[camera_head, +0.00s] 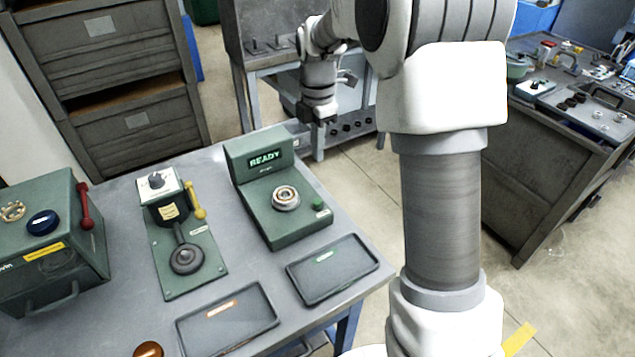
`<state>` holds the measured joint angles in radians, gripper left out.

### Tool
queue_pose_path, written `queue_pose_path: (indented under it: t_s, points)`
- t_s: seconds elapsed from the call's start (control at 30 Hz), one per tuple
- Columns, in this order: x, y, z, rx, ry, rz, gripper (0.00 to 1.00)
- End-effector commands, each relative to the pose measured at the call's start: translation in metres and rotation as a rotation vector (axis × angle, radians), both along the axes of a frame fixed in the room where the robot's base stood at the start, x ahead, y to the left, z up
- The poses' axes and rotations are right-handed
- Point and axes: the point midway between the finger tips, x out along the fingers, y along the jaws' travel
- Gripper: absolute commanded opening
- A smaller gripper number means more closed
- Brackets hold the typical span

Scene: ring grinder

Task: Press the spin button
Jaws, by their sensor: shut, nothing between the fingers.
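A green machine (300,226) stands on the grey table, with a lit display (265,158) reading READY. A metal ring (286,197) sits on its top. A small green button (318,205) is at the right of its deck; it looks like the spin button, but its label is too small to read. My gripper (323,118) is shut and empty, pointing down. It appears beyond the table's far edge, above and behind the green machine in the picture, apart from the button. Nothing covers the button.
Two dark trays (292,268) (185,323) lie at the table's front. A green fixture with a lever (186,259) and a green box with a blue knob (42,222) stand left. An orange knob (149,349) is near the front. Workbenches (565,135) stand behind and right.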

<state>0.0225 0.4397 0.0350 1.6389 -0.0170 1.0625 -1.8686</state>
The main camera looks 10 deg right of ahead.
Motion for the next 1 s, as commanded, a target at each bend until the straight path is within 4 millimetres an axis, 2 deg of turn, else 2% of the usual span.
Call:
queue_pose_path:
  t_s: [0.17,0.6,0.8,1.0]
  points:
    - [-0.001,0.0,-0.021,0.0,0.005,0.0,0.0]
    - [-0.002,0.0,-0.111,-0.001,0.006,0.0,0.0]
    - [-0.001,0.0,-0.132,-0.001,0.002,0.0,0.0]
    - [0.0,0.0,-0.139,0.0,0.001,-0.001,0.0]
